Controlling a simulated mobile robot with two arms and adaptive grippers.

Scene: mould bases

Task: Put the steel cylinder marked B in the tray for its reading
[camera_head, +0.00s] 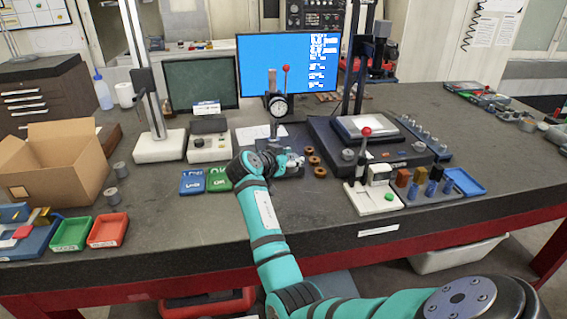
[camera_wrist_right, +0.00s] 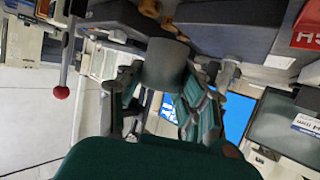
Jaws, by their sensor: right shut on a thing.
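My right gripper (camera_head: 292,161) reaches over the middle of the bench, in front of the dial gauge stand. In the right wrist view my right gripper (camera_wrist_right: 165,78) is shut on a plain grey steel cylinder (camera_wrist_right: 166,62); no letter is readable on it. Two more grey cylinders, one farther back (camera_head: 120,170) and one nearer (camera_head: 111,196), stand at the left by the cardboard box. A blue tray (camera_head: 192,182) and a green tray (camera_head: 218,179) with white markings lie just left of my right wrist. Their markings are too small to read. My left gripper is out of view.
The dial gauge (camera_head: 278,106) with a red-knobbed lever stands behind the gripper. Several brown rings (camera_head: 314,161) lie to its right. A red tray (camera_head: 108,231) and a green bin (camera_head: 70,233) sit at front left. The bench front between them and my arm is clear.

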